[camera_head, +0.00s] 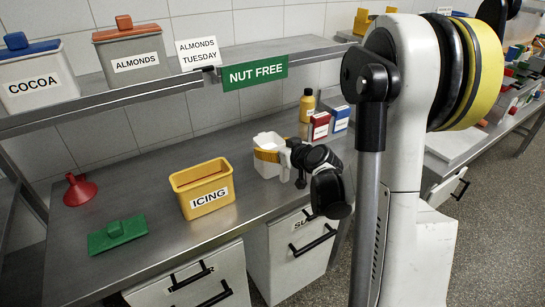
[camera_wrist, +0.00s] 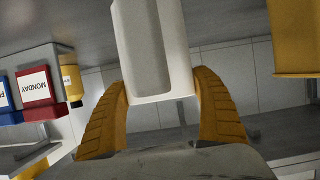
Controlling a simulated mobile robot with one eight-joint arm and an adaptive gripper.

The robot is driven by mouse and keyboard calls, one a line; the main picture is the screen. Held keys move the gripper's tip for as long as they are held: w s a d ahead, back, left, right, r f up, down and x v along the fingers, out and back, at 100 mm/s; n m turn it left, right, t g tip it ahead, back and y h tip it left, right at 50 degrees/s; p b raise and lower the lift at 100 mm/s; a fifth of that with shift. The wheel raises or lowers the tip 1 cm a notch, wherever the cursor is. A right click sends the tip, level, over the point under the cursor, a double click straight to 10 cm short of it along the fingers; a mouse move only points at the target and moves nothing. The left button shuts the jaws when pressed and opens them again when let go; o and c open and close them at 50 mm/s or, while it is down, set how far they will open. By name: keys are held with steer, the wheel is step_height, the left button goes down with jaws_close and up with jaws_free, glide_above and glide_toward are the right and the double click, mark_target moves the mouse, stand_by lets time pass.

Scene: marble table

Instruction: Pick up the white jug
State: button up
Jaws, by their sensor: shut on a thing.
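The white jug (camera_head: 270,168) stands upright on or just above the steel counter, right of the yellow ICING tub; I cannot tell whether it touches the counter. My gripper (camera_head: 267,155) reaches it from the right, with its orange-yellow fingers around the jug's upper part. In the wrist view, the white jug (camera_wrist: 155,50) sits between the two ribbed fingers of my gripper (camera_wrist: 160,92), one on each side. The gripper is shut on it. The fingers and wrist hide part of the jug.
The ICING tub (camera_head: 205,190) is close on the left. A green lid (camera_head: 117,236) and red funnel (camera_head: 80,190) lie further left. A yellow bottle (camera_head: 307,105), red box (camera_head: 319,126) and blue box (camera_head: 340,117) stand behind right. A shelf (camera_head: 150,95) with a NUT FREE sign (camera_head: 255,74) runs above.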

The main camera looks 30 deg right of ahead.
steer(key=s+d+r+p, duration=0.6)
steer(key=d+r, duration=0.3)
steer(key=r, duration=0.2)
steer(key=shift+s+p, duration=0.3)
steer(key=shift+s, duration=0.45)
steer(key=o, duration=0.5)
steer(key=shift+c, duration=1.4)
